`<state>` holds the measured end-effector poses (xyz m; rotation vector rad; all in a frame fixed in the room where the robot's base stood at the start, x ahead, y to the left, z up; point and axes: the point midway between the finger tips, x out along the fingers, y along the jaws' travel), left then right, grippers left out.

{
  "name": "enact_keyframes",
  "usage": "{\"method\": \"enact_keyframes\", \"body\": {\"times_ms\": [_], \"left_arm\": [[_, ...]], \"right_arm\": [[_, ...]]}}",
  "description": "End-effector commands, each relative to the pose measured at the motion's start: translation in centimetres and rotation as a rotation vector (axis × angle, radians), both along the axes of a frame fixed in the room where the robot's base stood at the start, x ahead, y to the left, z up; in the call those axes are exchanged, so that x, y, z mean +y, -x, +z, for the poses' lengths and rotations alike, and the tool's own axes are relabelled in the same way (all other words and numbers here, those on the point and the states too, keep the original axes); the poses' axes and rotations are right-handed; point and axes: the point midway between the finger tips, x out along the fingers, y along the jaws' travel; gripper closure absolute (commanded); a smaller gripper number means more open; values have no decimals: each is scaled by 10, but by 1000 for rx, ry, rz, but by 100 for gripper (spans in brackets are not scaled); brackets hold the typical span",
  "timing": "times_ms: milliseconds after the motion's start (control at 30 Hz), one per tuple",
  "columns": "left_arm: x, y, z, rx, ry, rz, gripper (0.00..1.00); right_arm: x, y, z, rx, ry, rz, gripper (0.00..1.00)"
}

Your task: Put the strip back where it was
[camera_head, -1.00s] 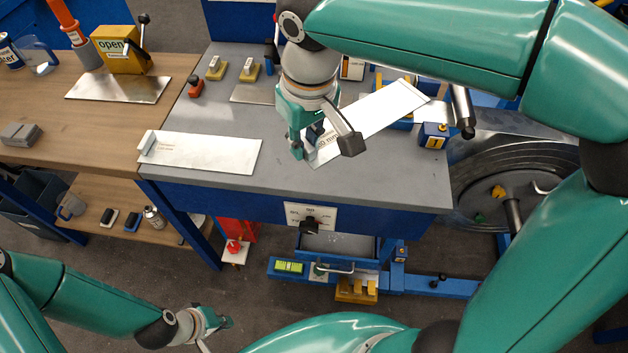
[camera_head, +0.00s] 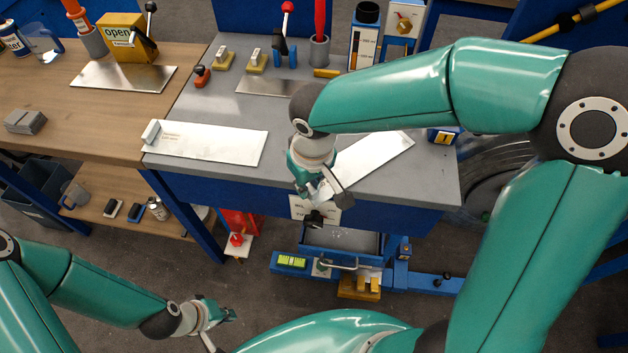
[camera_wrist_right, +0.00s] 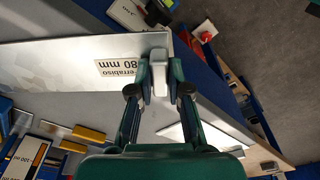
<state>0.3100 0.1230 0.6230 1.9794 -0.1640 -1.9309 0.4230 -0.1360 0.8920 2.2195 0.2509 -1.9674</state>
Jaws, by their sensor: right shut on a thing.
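My right gripper (camera_head: 325,194) is shut on the near end of a pale metal strip (camera_head: 372,158) over the front part of the grey bench. In the right wrist view the strip (camera_wrist_right: 65,65) carries a label with "80 mm", and my right gripper (camera_wrist_right: 158,78) has its fingers about the grey end piece. The arm hides part of the strip in the head view. A second pale strip (camera_head: 210,144), with a raised block at its left end, lies on the bench's left side. My left gripper (camera_head: 218,314) hangs low at the lower left, away from both strips; its jaw opening is unclear.
The grey bench (camera_head: 240,182) is clear between the two strips. A blue-and-yellow block (camera_head: 443,135) sits at the right edge. A wooden table (camera_head: 95,130) adjoins the left.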

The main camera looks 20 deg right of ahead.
Motion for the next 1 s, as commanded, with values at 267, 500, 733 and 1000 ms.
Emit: {"method": "enact_keyframes", "body": {"times_ms": [267,500,733,1000], "left_arm": [[0,0,-1,0,0,0,100],[0,0,-1,0,0,0,100],[0,0,1,0,0,0,100],[0,0,3,0,0,0,100]], "right_arm": [[0,0,-1,0,0,0,80],[0,0,0,0,0,0,58],[0,0,2,0,0,0,58],[0,3,33,-5,-2,-1,58]]}}
